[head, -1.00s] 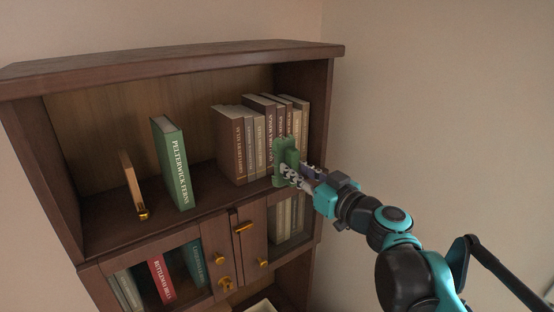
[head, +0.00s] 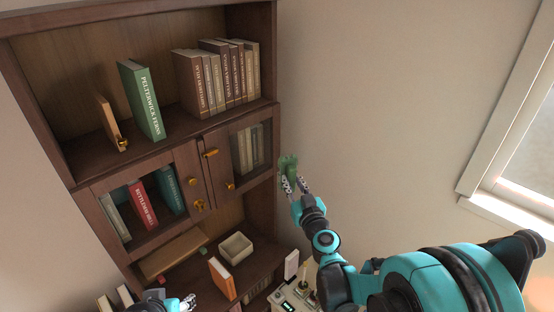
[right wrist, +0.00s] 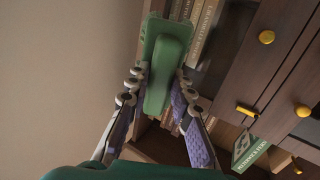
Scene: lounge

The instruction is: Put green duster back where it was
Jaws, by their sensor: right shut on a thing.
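The green duster (head: 288,168) is held by my right gripper (head: 293,183), to the right of the bookcase (head: 262,105) at about the height of its glass doors. In the right wrist view the duster (right wrist: 162,70) sits between the two fingers of the right gripper (right wrist: 155,90), which are shut on it. My left gripper (head: 186,303) shows only in part at the bottom edge of the head view, in front of the lower shelf. Its jaws are too small to tell.
The upper shelf holds a green book (head: 140,100), a row of brown books (head: 215,78) and a wooden piece (head: 110,122). Below are a cream box (head: 236,248), an orange book (head: 222,278) and a device (head: 297,296). The wall on the right is clear up to a window.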

